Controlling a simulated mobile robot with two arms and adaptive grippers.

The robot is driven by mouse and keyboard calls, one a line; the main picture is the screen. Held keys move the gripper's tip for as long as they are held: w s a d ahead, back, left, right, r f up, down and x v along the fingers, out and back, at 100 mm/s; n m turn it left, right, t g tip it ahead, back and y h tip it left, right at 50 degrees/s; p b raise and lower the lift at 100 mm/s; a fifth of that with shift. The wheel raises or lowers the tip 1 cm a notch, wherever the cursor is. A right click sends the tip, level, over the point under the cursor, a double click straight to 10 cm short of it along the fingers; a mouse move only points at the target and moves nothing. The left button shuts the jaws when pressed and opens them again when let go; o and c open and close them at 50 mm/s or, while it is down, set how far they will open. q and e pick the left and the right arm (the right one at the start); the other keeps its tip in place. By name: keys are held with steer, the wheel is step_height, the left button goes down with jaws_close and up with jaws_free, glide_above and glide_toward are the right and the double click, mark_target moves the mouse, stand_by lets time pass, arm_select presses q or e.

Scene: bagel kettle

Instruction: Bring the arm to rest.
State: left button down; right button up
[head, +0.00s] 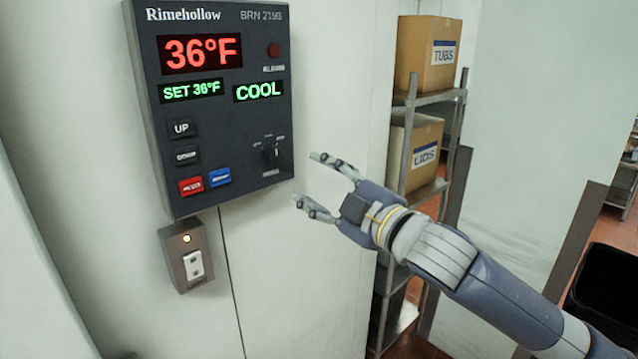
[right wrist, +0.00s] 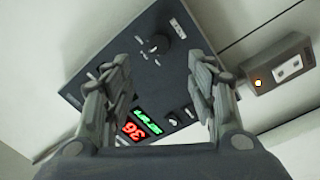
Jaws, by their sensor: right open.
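My right gripper (head: 306,179) is in front of the white wall, just right of the dark control panel (head: 223,105), with its fingers pointing left. It is open and empty, and appears apart from the panel. The panel reads 36°F in red, SET 36°F and COOL in green. Its black knob (head: 272,154) is at the lower right, close to the fingertips. In the right wrist view the gripper's fingers (right wrist: 160,100) are spread, with the panel (right wrist: 190,75) behind them and the knob (right wrist: 155,44) between and beyond the fingers. My left gripper does not show.
A light switch box (head: 186,256) with a lit lamp is below the panel. A metal shelf (head: 432,98) behind my right arm holds cardboard boxes marked TUBS (head: 420,56) and LIDS (head: 412,150). A black bin (head: 608,290) stands at the right edge.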

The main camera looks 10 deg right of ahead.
steer(key=w+d+f+m+h+b, duration=0.1)
steer(key=w+d+f+m+h, duration=0.3)
steer(key=f, duration=0.8)
steer(key=w+d+f+m+h+b, duration=0.1)
steer(key=w+d+f+m, duration=0.4)
steer(key=f, duration=0.8)
steer(key=s+d+f+m+g+h+b, duration=0.1)
steer(key=s+d+f+g+h, duration=0.15)
steer(key=f, duration=1.25)
steer(key=s+d+f+m+g+h, duration=0.15)
steer(key=s+d+f, duration=0.25)
steer(key=f, duration=1.1)
steer(key=s+d+f+m+g+b, duration=0.1)
steer(key=s+d+f+g, duration=0.15)
steer(key=s+f, duration=0.9)
steer(key=s+d+f+m+g, duration=0.1)
steer(key=s+f+g, duration=0.2)
steer(key=s+f, duration=0.8)
steer(key=s+f+g, duration=0.1)
steer(key=s+f, duration=0.4)
steer(key=s, duration=0.6)
steer(key=s+a+f+m+g+b, duration=0.1)
steer(key=s+f, duration=0.3)
steer(key=s, duration=0.7)
steer(key=s+f+m+g+h, duration=0.1)
steer(key=s+f+g, duration=0.2)
steer(key=s, duration=0.8)
step_height(320, 180, down, 3)
steer(key=shift+a+r, duration=0.15)
steer(key=shift+a, duration=0.25)
